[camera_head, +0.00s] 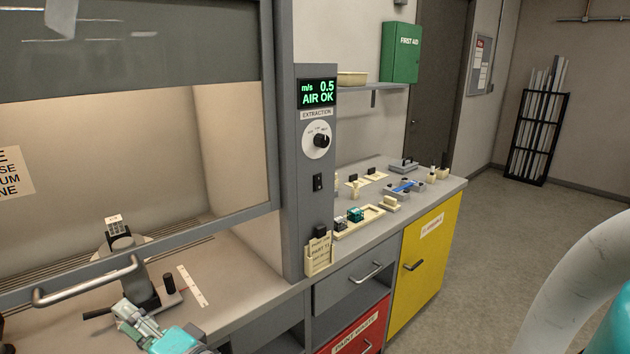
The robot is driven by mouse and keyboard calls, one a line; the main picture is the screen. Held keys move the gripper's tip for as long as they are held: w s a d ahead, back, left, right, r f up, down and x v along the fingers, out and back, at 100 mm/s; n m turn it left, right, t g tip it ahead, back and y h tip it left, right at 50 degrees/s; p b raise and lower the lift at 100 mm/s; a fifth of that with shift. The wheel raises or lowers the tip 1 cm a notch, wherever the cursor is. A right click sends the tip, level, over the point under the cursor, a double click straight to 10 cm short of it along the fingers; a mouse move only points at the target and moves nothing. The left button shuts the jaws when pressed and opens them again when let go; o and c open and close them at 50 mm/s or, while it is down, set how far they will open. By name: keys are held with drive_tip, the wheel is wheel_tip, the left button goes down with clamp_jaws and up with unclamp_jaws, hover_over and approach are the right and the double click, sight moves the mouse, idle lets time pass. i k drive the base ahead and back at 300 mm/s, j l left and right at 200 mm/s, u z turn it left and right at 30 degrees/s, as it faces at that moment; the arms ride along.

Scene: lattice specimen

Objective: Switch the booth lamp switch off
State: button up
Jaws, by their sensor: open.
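A small black rocker switch (318,182) is set in the grey pillar (296,220) at the right side of the booth, below the extraction dial. It is the likely booth lamp switch; its rocker position is too small to tell. The booth interior (150,150) is lit with a warm glow. My gripper (125,314), pale grey-green with a teal body behind it, is at the bottom left, low in front of the booth. It is open, with nothing seen between its fingers, and is well apart from the switch, below and left of it.
The extraction dial (321,141) and a lit display (317,93) are above the switch. A card holder (318,259) stands at the pillar's foot. The sash handle (88,284) and a black stand (137,275) with a white specimen (114,225) are near my gripper. The right counter holds small parts.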

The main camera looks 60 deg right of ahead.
sight(318, 179)
drive_tip(key=j+z, duration=0.1)
drive_tip(key=z, duration=0.7)
drive_tip(key=j+z, duration=0.1)
drive_tip(key=z, duration=0.3)
drive_tip(key=k, duration=0.05)
